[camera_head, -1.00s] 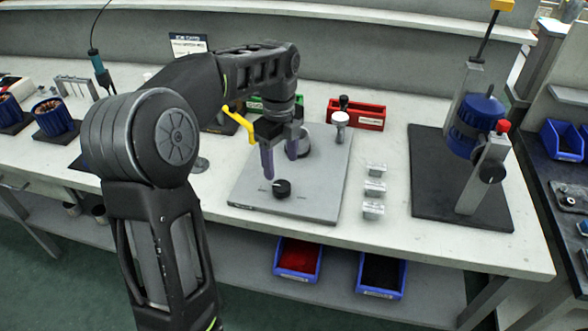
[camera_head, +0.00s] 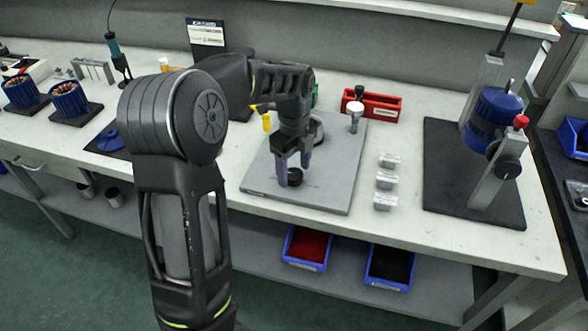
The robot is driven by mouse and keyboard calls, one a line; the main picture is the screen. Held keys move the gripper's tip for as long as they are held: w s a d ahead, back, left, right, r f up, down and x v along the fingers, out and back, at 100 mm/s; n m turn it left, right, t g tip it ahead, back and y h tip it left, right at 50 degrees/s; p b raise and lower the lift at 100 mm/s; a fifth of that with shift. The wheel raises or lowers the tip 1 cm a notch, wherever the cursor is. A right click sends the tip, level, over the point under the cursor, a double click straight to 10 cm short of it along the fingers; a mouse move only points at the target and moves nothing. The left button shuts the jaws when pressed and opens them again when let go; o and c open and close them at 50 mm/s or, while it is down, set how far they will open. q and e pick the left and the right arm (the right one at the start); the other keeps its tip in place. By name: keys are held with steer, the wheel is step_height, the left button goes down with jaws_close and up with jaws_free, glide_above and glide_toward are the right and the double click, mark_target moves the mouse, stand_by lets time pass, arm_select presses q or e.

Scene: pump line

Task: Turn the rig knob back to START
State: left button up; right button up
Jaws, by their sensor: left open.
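The rig is a grey plate (camera_head: 335,190) on the bench, with a small black knob (camera_head: 296,175) near its front left. My left gripper (camera_head: 293,168) comes down over the plate with its fingers pointing down, open, right at the knob. One finger is on the knob's left and the other is behind it on the right; I cannot tell whether they touch it. The knob's pointer and the START mark are too small or hidden to read. My right gripper is not in view.
A red bin (camera_head: 373,105) stands behind the plate. A white-and-black handle (camera_head: 355,112) rises at its back right. A blue pump on a stand (camera_head: 490,125) occupies a black mat (camera_head: 450,185) farther right.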

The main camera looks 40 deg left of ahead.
arm_select(q)
steer(key=shift+f, duration=0.35)
steer(key=c, duration=1.4)
